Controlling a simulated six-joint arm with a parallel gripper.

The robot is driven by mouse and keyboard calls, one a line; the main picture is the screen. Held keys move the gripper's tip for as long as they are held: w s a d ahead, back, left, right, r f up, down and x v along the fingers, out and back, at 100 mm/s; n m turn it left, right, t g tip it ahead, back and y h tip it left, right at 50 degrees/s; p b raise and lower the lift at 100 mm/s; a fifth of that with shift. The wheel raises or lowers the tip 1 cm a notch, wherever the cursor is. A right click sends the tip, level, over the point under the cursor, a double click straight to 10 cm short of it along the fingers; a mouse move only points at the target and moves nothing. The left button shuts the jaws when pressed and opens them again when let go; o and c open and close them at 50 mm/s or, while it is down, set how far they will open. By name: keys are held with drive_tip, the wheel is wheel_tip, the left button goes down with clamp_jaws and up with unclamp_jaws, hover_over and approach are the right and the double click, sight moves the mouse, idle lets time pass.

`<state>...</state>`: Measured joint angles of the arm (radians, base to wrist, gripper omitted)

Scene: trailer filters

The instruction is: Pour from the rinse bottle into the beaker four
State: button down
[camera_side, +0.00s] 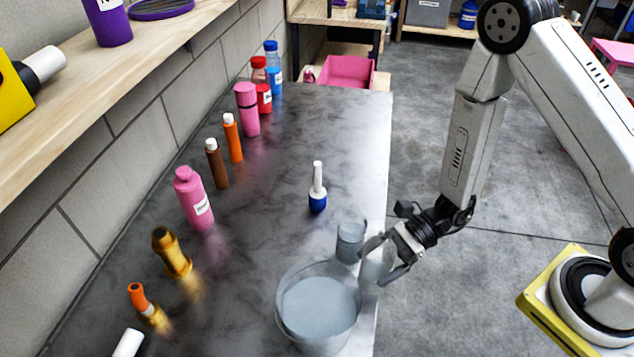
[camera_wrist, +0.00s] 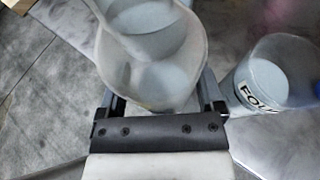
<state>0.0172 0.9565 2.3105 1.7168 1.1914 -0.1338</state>
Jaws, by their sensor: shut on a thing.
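My gripper (camera_side: 388,262) is at the bench's right edge, shut on a pale translucent vessel (camera_side: 375,264). In the wrist view the vessel (camera_wrist: 188,72) sits between my fingers, with pale contents inside. No label shows on it, so I cannot tell whether it is the rinse bottle. Beaker four (camera_wrist: 265,82), with part of the word "FOUR" on its label, stands to the right in the wrist view and holds pale contents. A small grey beaker just beyond my gripper in the side view (camera_side: 350,242) appears to be the same one. No stream shows.
A large translucent tub (camera_side: 318,312) with a pale interior stands close in front. A blue bottle with a white nozzle (camera_side: 317,195) stands farther back. Several bottles, including a labelled pink one (camera_side: 194,200), line the wall. The bench's back right is clear.

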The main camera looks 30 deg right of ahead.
sight(381, 252)
drive_tip(key=shift+f, duration=1.05)
drive_tip(key=shift+r+m, duration=0.1)
drive_tip(key=shift+m, duration=0.2)
drive_tip(key=shift+w+r+m+g+y, duration=0.2)
drive_tip(key=shift+m+g+y, duration=0.1)
drive_tip(key=shift+m+g, duration=0.6)
drive_tip(key=shift+w+d+r+m+g+y, duration=0.15)
drive_tip(key=shift+r+m+g, duration=0.1)
drive_tip(key=shift+r+m, duration=0.2)
drive_tip(key=shift+w+a+r+m+g+y, duration=0.1)
drive_tip(key=shift+w+r+m+g, duration=0.1)
drive_tip(key=shift+r+m, duration=0.3)
drive_tip(key=shift+w+d+r+m+g+y, duration=0.15)
drive_tip(key=shift+r+m+g, duration=0.1)
drive_tip(key=shift+r+m, duration=0.2)
drive_tip(key=shift+s+a+r+m+g+y, duration=0.15)
drive_tip(key=shift+s+r+m+g+y, duration=0.3)
drive_tip(key=shift+r+m, duration=0.5)
drive_tip(key=shift+s+m, duration=0.15)
drive_tip(key=shift+m, duration=0.2)
drive_tip(key=shift+s+a+f+m+g+y, duration=0.1)
drive_tip(key=shift+s+f+m+g+y, duration=0.15)
drive_tip(key=shift+m, duration=0.4)
drive_tip(key=shift+s+m+g+y, duration=0.2)
drive_tip(key=shift+m+y, duration=0.1)
drive_tip(key=shift+m, duration=0.35)
idle(1.7)
